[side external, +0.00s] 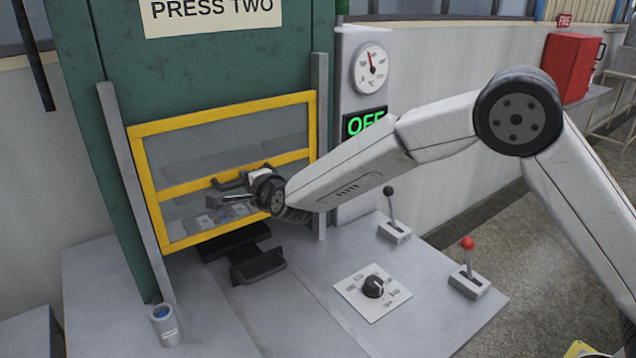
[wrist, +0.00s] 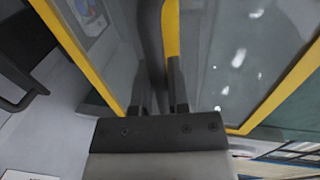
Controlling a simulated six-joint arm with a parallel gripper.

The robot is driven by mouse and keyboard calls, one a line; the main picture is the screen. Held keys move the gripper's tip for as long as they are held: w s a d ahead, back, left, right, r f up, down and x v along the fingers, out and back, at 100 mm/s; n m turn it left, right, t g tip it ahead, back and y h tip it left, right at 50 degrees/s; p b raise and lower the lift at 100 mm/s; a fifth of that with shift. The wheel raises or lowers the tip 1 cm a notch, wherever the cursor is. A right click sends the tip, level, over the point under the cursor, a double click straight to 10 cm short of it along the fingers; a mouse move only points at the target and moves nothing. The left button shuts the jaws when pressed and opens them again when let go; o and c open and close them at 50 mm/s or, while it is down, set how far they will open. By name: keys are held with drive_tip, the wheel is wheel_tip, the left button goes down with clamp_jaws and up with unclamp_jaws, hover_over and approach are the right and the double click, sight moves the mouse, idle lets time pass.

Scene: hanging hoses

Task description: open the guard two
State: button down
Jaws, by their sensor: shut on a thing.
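The guard (side external: 220,113) of press two is a clear panel in a yellow frame with a yellow middle bar. It covers the opening in the green press, low between two grey side rails. Its dark handle (side external: 228,182) sits at the middle bar. My gripper (side external: 243,187) is at the handle in the side external view. In the wrist view my gripper (wrist: 159,90) has its two dark fingers on either side of the dark handle bar (wrist: 150,40), shut on it. The arm partly hides the guard's lower right part.
A grey bench holds a dial (side external: 373,287), a black-knobbed lever (side external: 394,226), a red-knobbed lever (side external: 469,267) and a blue-topped button (side external: 162,320). A dark tray-like part (side external: 257,267) juts out below the guard. A gauge (side external: 370,68) stands above a green OFF display (side external: 364,122).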

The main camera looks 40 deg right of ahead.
sight(237, 156)
wheel_tip(237, 156, up, 5)
idle(0.4)
drive_tip(key=c, duration=0.6)
unclamp_jaws()
drive_tip(key=shift+f, duration=0.1)
drive_tip(key=shift+s, duration=0.1)
drive_tip(key=shift+v, duration=3.85)
